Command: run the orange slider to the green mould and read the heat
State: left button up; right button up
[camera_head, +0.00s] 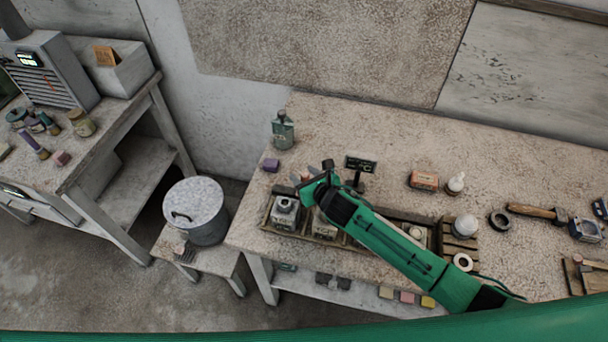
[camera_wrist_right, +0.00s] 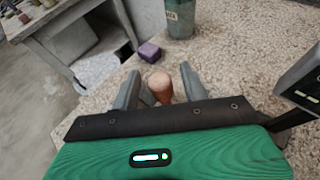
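My right gripper (camera_head: 312,172) reaches over the bench, its fingers pointing to the back left. In the right wrist view its two grey fingers (camera_wrist_right: 160,88) stand apart, on either side of an orange-brown knob with a pale top (camera_wrist_right: 160,84), which looks like the orange slider. Gaps seem to show beside the knob; contact is not clear. A long tray (camera_head: 268,222) holds block-like moulds, with a pale one (camera_head: 285,212) at the left end and another (camera_head: 325,226) beside it. My arm covers part of the tray, and I cannot make out a green mould. My left gripper is not in view.
A small display on a stand (camera_head: 360,163) is close behind the gripper. A purple block (camera_head: 271,165) and a grey-green bottle (camera_head: 283,131) stand at the back left. An orange box (camera_head: 424,181) and a white bottle (camera_head: 456,184) stand to the right. The back of the bench is mostly clear.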

jog(key=shift+s, duration=0.1)
jog(key=b+v, duration=0.3)
jog(key=v, duration=0.9)
jog(key=shift+s+d, duration=0.1)
jog(key=shift+d, duration=0.05)
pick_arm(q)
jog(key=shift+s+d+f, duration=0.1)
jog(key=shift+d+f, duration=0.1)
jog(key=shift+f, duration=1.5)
pick_arm(e)
jog(key=shift+s+d+r, duration=0.25)
jog(key=shift+s+r, duration=0.05)
jog(key=shift+s, duration=0.25)
jog(key=shift+c, duration=0.2)
